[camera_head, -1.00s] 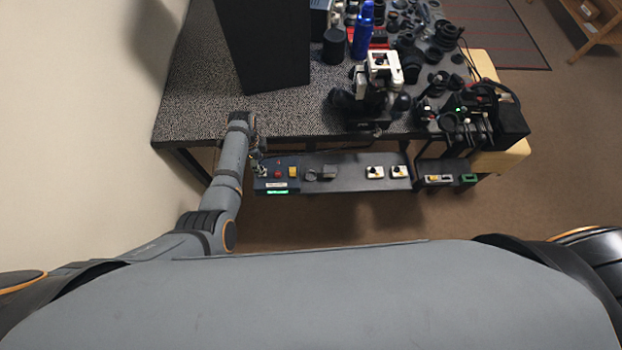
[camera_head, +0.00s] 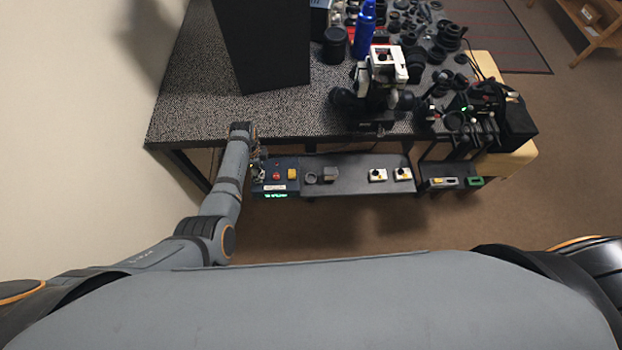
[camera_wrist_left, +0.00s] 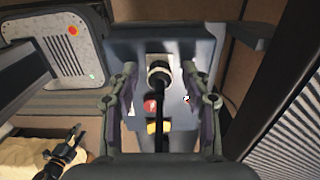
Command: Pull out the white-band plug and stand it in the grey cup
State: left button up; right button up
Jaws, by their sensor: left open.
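The white-band plug (camera_wrist_left: 158,74) shows in the left wrist view as a dark round plug with a pale band. It sits at the dark blue panel box (camera_wrist_left: 120,45), and a black strip like a cable runs down the picture from it. My left gripper (camera_wrist_left: 160,88) is open, with one finger on each side of the plug and a gap to both. In the head view my left gripper (camera_head: 257,166) is small, at the left end of the box (camera_head: 264,188). A small round grey cup (camera_head: 311,178) appears to stand right of the box. My right gripper is out of view.
The box carries a red button (camera_head: 276,176), a yellow block (camera_head: 292,174) and a green display (camera_head: 275,196). The patterned table (camera_head: 205,100) behind holds a tall black panel (camera_head: 262,45).

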pick_arm(q)
jog(key=shift+p, duration=0.45)
dwell(0.5)
jog(key=shift+c, duration=0.4)
grip_shut()
jog(key=shift+r, duration=0.1)
jog(key=shift+r+p, duration=2.95)
jog(key=shift+p, duration=0.35)
jog(key=shift+f, duration=0.15)
